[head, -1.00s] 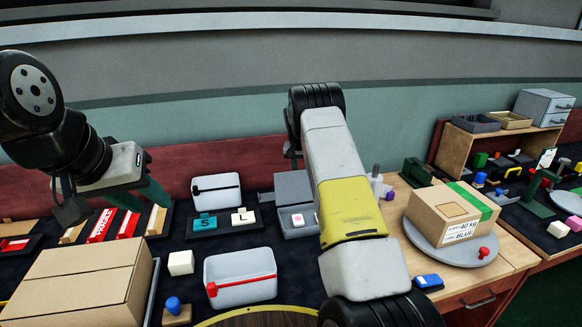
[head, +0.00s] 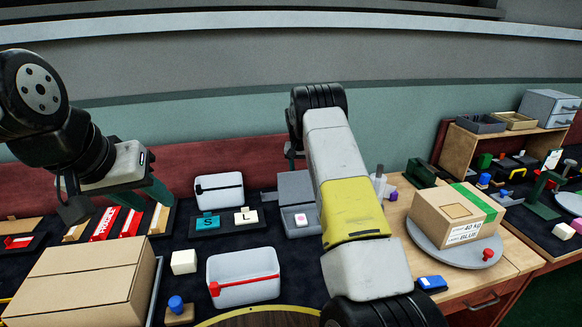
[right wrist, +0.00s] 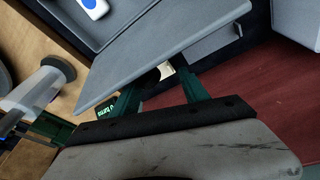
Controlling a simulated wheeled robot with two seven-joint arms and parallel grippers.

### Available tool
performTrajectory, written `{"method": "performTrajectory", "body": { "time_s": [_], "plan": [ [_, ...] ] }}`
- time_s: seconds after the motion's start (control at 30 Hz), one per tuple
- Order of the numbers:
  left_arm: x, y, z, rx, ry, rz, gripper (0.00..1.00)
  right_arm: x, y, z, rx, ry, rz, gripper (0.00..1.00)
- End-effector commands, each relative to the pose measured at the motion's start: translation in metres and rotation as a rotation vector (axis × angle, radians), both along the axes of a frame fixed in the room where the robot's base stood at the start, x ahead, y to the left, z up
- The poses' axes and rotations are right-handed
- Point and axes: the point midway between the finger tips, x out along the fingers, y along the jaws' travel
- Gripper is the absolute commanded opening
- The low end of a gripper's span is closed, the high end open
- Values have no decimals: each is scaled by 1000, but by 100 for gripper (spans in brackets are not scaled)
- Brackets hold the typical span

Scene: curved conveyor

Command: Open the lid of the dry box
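The dry box (head: 300,232) is a small grey box near the middle of the head view, with a pink-and-white item inside. Its grey lid (head: 296,187) stands raised at the back of the box. In the right wrist view the lid (right wrist: 165,45) is a large tilted plate. The green fingers of my right gripper (right wrist: 158,90) reach behind the lid, spread apart, their tips partly hidden by it. In the head view my right arm hides this gripper. My left gripper (head: 158,192) hangs at the left above the dark mat, away from the box; its finger gap is unclear.
Letter tiles (head: 227,222) and a white tray with a black latch (head: 219,191) lie left of the box. A white bin with a red bar (head: 243,278) is in front. A cardboard box (head: 455,218) sits on a round plate at right. A large carton (head: 80,275) fills the lower left.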

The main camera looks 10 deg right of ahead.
Motion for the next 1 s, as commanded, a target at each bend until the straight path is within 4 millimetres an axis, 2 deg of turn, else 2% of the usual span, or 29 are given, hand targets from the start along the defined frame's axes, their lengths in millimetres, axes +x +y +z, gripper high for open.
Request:
{"method": "performTrajectory", "body": {
  "time_s": [0.37, 0.47, 0.8, 1.0],
  "plan": [
    [0, 0, 0, 0, 0, 0, 36, 0, -1, 3, -2, 0, -1, 51],
    [0, 0, 0, 0, 0, 0, 36, -2, 0, 13, -2, -3, -1, 51],
    [0, 0, 0, 0, 0, 0, 36, -14, 8, 65, -1, -3, 0, 51],
    [0, 0, 0, 0, 0, 0, 36, -18, 10, 76, -1, 0, 0, 51]
  ]
}}
